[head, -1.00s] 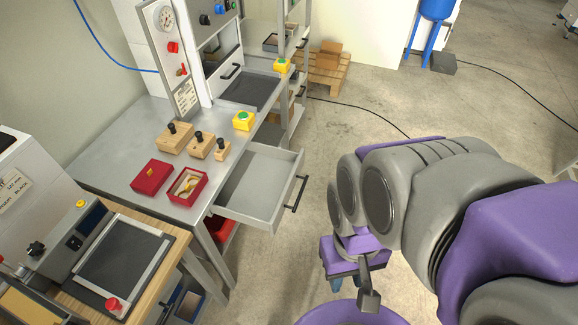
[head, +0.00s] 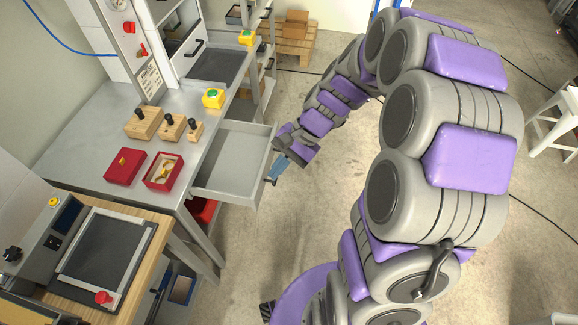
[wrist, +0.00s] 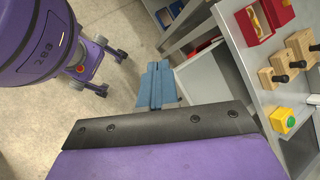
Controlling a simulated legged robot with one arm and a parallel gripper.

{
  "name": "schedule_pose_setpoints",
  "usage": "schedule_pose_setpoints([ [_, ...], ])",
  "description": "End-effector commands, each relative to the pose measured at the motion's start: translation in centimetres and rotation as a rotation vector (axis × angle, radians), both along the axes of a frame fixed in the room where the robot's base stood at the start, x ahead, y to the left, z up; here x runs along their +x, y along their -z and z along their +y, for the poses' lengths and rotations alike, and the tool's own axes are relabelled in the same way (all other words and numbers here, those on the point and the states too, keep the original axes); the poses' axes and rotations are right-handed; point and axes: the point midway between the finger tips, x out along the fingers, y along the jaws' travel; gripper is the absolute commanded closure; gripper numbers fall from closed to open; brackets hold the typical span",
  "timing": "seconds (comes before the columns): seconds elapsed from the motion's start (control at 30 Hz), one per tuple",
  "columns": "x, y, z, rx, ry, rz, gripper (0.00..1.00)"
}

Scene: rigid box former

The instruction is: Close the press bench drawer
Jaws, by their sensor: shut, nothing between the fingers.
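The press bench drawer (head: 232,160) is a light grey, empty tray standing pulled out from under the grey metal bench (head: 88,130). In the wrist view, the drawer (wrist: 203,76) shows just beyond the fingers. My gripper (head: 277,170) is at the drawer's outer front, with its blue fingers low beside the front panel. It also shows in the wrist view (wrist: 157,82), its fingers together and empty. I cannot tell whether the fingers touch the front.
On the bench are a red box (head: 125,166), an open red box (head: 164,170), several wooden blocks with black knobs (head: 143,124) and a yellow-green button box (head: 213,98). A wooden table with a dark-plated machine (head: 106,248) stands at front left. A white stool (head: 556,120) stands at right.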

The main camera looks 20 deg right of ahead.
Motion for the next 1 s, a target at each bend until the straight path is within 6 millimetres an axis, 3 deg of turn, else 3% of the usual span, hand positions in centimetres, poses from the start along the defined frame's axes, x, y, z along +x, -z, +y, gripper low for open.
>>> schedule_pose_setpoints([
  [0.3,7.5,7.0,-5.3,0.152,0.405,0.134,1.0],
  [0.5,10.7,12.7,-10.2,0.227,0.673,0.224,1.0],
  [0.8,12.0,21.0,-17.2,0.302,1.009,0.346,1.0],
  [1.0,11.9,23.1,-18.7,0.314,1.091,0.375,1.0],
])
